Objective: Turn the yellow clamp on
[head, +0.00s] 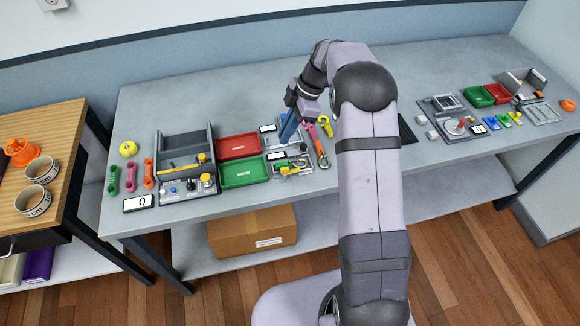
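A small yellow part with green beside it, which looks like the yellow clamp (294,169), sits on a grey fixture plate right of the green tray. It is too small to tell its handle position. My gripper (289,131) hangs just behind and above that plate, apart from the clamp as far as I can tell. A blue, elongated piece shows at its end. I cannot tell whether this is the fingers or something held, nor whether the fingers are open.
A red tray (240,146) and a green tray (244,172) lie left of the plate. A grey fixture with a yellow knob (202,158) stands further left. A pink strap (313,132), a yellow hook (326,126) and an orange hook (323,161) lie close by on the right.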

